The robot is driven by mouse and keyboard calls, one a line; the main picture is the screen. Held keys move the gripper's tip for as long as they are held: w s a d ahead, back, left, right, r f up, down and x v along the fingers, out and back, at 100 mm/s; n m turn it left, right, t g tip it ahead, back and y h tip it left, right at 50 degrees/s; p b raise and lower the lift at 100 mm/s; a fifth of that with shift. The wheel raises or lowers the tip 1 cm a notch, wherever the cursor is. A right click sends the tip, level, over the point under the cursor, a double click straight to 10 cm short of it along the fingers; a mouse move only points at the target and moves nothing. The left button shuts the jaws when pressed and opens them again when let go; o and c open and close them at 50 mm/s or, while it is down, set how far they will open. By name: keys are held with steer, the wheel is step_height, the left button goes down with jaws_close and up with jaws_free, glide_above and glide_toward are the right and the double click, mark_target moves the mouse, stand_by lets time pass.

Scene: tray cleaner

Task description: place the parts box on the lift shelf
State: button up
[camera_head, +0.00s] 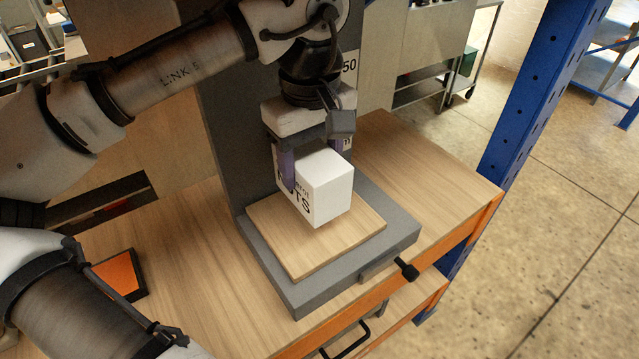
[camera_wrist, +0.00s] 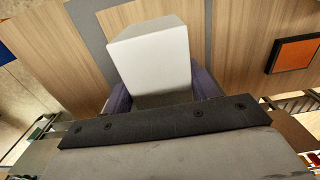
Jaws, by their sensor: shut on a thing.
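The parts box (camera_head: 326,186) is a white box with dark lettering on one side. My gripper (camera_head: 313,150) points down and is shut on it, with a purple finger on each side. In the wrist view the box (camera_wrist: 153,58) shows as a plain pale block between the purple fingers (camera_wrist: 163,93). The lift shelf (camera_head: 361,236) is a square wooden plate on a grey base in front of a grey column. The box is over this plate. I cannot tell whether its underside touches the wood.
The grey base (camera_head: 392,243) has a black knob (camera_head: 407,269) at its front. The wooden bench (camera_head: 185,270) has an orange front edge. An orange panel with a dark frame (camera_head: 120,274) lies at left. A blue post (camera_head: 535,90) stands at right.

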steer(key=shift+w+d+f, duration=0.1)
steer(key=shift+d+f, duration=0.15)
steer(key=shift+f, duration=2.1)
steer(key=shift+f, duration=0.1)
steer(key=o, duration=1.2)
step_height(320, 180, up, 12)
steer(key=shift+r, duration=0.15)
